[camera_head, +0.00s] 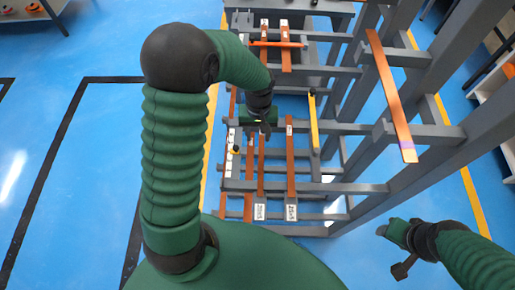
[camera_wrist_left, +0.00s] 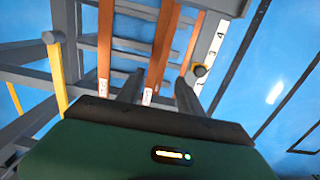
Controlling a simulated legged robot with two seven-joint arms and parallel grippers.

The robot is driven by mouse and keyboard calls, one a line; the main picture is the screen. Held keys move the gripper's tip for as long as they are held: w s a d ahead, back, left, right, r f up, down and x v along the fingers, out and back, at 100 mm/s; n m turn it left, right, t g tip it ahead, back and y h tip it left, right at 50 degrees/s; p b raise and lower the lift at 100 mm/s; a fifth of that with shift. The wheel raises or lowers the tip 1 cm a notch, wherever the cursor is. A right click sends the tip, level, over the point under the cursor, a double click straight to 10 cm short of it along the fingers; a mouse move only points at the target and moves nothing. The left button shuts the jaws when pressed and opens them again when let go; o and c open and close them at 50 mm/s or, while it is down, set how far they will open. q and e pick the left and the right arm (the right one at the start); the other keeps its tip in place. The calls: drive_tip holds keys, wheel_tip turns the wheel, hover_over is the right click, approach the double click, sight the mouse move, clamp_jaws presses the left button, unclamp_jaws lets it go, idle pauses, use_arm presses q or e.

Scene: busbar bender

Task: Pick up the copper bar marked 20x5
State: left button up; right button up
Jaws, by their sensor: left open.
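Several copper bars lie lengthwise on the grey rack. Two in the lower part, a left bar (camera_head: 261,170) and a right bar (camera_head: 291,160), have white tags at their near ends; the tag writing is too small to read, so I cannot tell which is 20x5. My left gripper (camera_head: 263,130) is over the rack, above the left part of these bars. In the left wrist view my left gripper (camera_wrist_left: 159,78) is open, with a tagged copper bar (camera_wrist_left: 163,50) showing between its fingers. Another tagged bar (camera_wrist_left: 105,45) is to the left. My right gripper (camera_head: 402,266) is low at right, away from the bars; its opening is unclear.
A long copper bar (camera_head: 390,95) rests on higher rack arms at right. Grey rack posts (camera_head: 445,95) stand close by. A yellow bar (camera_head: 313,120) is right of the lower bars. More copper bars (camera_head: 264,45) lie at the far end.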

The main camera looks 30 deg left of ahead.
sight(261, 150)
use_arm(q)
drive_tip(key=f, duration=0.2)
drive_tip(key=d+f, duration=0.1)
drive_tip(key=f, duration=0.1)
drive_tip(key=d+f, duration=0.1)
drive_tip(key=f, duration=0.1)
drive_tip(key=shift+s+d+f, duration=0.1)
drive_tip(key=shift+s+d, duration=0.05)
drive_tip(key=shift+s, duration=0.1)
drive_tip(key=shift+a+f, duration=0.25)
drive_tip(key=shift+a, duration=0.6)
drive_tip(key=shift+c, duration=2.2)
drive_tip(key=shift+d+r, duration=0.25)
drive_tip(key=shift+d, duration=0.5)
drive_tip(key=c, duration=0.5)
drive_tip(key=shift+d, duration=0.3)
clamp_jaws()
drive_tip(key=shift+a+f, duration=0.1)
drive_tip(key=shift+a, duration=0.7)
drive_tip(key=shift+d, duration=0.55)
drive_tip(key=shift+a, duration=0.35)
use_arm(e)
drive_tip(key=shift+d+r, duration=0.15)
drive_tip(key=shift+d, duration=0.75)
